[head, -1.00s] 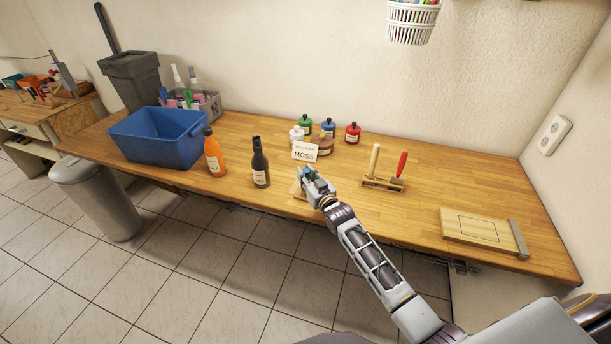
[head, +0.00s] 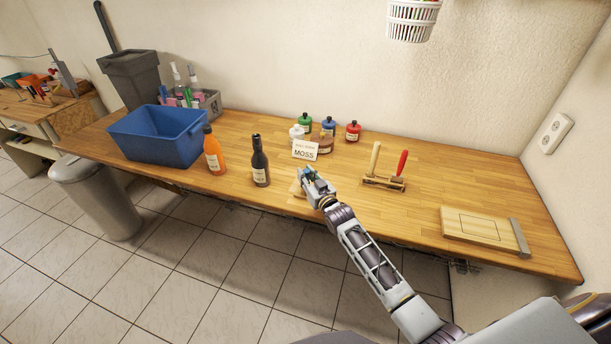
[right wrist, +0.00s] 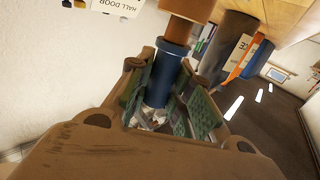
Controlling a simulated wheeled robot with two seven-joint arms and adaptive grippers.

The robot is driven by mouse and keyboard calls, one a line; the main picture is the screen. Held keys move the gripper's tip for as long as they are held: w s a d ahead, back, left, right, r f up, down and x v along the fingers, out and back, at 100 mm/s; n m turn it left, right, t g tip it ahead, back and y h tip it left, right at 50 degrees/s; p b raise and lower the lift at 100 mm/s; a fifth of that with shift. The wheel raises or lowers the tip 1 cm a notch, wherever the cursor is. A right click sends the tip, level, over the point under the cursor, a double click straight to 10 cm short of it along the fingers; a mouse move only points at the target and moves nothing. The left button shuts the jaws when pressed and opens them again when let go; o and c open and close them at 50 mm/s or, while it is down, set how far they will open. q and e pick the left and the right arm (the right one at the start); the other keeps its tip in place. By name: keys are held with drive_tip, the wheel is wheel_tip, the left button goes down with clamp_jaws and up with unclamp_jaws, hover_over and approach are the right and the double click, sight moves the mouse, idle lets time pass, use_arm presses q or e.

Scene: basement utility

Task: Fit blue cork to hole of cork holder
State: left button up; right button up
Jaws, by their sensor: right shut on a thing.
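No hole is visible. My left gripper is not in view.
A dark bottle (head: 260,163) and an orange bottle (head: 214,153) stand left of the gripper. A wooden rack (head: 384,182) with two upright handles is to the right. The bench front edge is close.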

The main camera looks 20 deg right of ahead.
drive_tip(key=shift+f+b, duration=0.35)
drive_tip(key=shift+f, duration=0.3)
drive_tip(key=o, duration=1)
drive_tip(key=shift+s+f, duration=0.1)
drive_tip(key=shift+f, duration=0.05)
drive_tip(key=shift+s+f, duration=0.2)
drive_tip(key=shift+s, duration=0.1)
drive_tip(key=shift+s+d, duration=0.15)
drive_tip(key=shift+s, duration=0.65)
drive_tip(key=shift+s+d, duration=0.1)
drive_tip(key=shift+s, duration=0.65)
drive_tip(key=shift+s+d+r, duration=0.1)
drive_tip(key=shift+s+d, duration=0.05)
drive_tip(key=shift+s, duration=0.35)
drive_tip(key=shift+s+d+r, duration=0.1)
drive_tip(key=shift+s, duration=0.4)
drive_tip(key=shift+s+d+r, duration=0.1)
drive_tip(key=shift+s+d, duration=0.05)
drive_tip(key=shift+s, duration=0.85)
drive_tip(key=shift+s+d+r, duration=0.1)
drive_tip(key=shift+s, duration=0.85)
drive_tip(key=shift+s+d+r, duration=0.1)
drive_tip(key=shift+s+d, duration=0.05)
drive_tip(key=shift+s, duration=0.85)
